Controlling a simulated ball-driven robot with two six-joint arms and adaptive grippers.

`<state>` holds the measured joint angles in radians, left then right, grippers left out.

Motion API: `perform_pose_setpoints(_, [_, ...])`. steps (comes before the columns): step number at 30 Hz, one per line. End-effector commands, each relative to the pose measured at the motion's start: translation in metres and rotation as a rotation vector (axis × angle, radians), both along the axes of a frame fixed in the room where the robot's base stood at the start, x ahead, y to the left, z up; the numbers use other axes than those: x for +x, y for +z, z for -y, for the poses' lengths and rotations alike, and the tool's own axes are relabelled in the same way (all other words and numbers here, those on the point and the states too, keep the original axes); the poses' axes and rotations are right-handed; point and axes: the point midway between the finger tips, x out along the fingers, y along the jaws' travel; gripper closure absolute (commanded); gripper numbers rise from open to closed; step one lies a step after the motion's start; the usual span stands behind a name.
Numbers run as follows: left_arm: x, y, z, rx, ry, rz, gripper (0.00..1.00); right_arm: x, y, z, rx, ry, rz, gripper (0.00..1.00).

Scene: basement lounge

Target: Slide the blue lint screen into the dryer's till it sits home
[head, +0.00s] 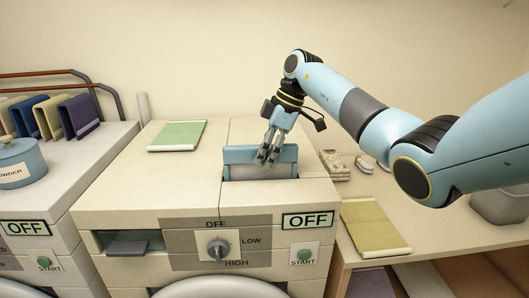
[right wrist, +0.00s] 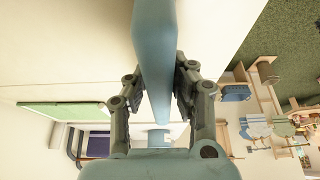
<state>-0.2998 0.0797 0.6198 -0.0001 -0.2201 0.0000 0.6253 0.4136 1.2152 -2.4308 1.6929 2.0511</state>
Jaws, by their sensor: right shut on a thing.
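The blue lint screen (head: 238,156) stands at the slot in the top of the dryer (head: 185,180), toward its back right. Its blue upper bar shows above the dryer's top, and its lower part is hidden. My right gripper (head: 268,156) is shut on this bar from above. In the right wrist view, the blue lint screen (right wrist: 154,50) runs up the picture between the two fingers of my right gripper (right wrist: 157,100). How deep the screen sits in the slot I cannot tell. My left gripper is not in view.
A green screen (head: 178,135) lies on the dryer's top at left. A yellow-green screen (head: 374,225) lies on the right-hand counter, near small pale stacked things (head: 334,165). A blue powder tin (head: 16,162) and a rack of folded cloths (head: 78,115) stand on the left machine.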

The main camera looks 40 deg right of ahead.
Motion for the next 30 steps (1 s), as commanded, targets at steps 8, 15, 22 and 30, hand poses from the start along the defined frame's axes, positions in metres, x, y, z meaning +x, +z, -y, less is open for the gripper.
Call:
perform_pose_setpoints(8, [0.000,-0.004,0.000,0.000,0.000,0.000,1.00,0.000,-0.008,0.000,0.000,0.000,-0.001,1.00])
perform_pose_setpoints(15, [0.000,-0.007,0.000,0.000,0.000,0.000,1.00,0.000,-0.014,0.000,0.000,0.000,-0.001,1.00])
perform_pose_setpoints(22, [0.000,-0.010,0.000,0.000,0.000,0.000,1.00,0.000,-0.020,0.000,0.000,0.000,-0.001,1.00])
perform_pose_setpoints(30, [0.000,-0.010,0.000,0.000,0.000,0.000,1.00,0.000,-0.021,0.000,0.000,0.001,0.000,0.58])
